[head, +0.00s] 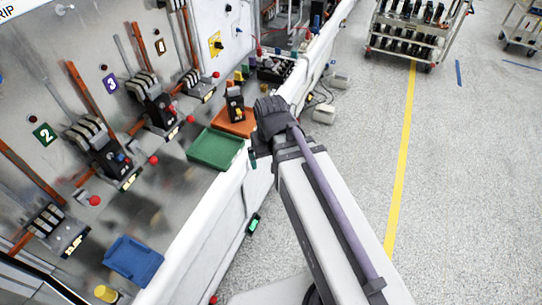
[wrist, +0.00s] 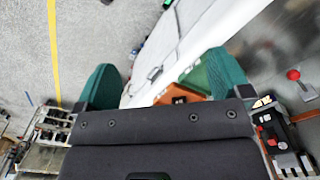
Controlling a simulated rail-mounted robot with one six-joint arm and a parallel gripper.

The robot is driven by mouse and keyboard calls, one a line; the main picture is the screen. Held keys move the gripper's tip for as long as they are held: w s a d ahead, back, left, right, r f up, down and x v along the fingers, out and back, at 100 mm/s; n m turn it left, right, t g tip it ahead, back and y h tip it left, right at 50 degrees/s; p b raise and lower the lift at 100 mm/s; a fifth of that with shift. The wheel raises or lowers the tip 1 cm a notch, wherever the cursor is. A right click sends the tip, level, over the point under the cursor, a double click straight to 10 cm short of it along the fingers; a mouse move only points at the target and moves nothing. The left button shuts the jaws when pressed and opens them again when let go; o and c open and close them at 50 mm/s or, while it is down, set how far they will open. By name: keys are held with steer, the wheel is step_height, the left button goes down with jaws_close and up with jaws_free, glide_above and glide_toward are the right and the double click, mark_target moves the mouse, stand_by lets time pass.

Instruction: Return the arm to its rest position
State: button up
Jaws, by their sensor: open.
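My arm reaches up from the bottom of the head view along the bench's front edge. Only a small dark green part of my gripper (head: 252,159) shows there, beside the green tray (head: 217,148); the rest is hidden by the arm. In the wrist view my gripper (wrist: 165,79) has its two green fingers wide apart, with nothing between them. Behind them are the white bench edge (wrist: 165,62), part of the orange tray (wrist: 177,94) and the floor.
Breakers marked 2 (head: 98,147) and 3 (head: 150,100) stand along the panel at left. A blue tray (head: 134,260) lies at the near end. An orange tray (head: 240,123) holds a black breaker (head: 235,103). A wheeled rack (head: 415,35) stands across open floor.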

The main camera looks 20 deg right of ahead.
steer(key=shift+s+f, duration=0.1)
steer(key=shift+s, duration=1)
step_height(320, 180, down, 15)
steer(key=b, duration=1.4)
steer(key=shift+b, duration=0.35)
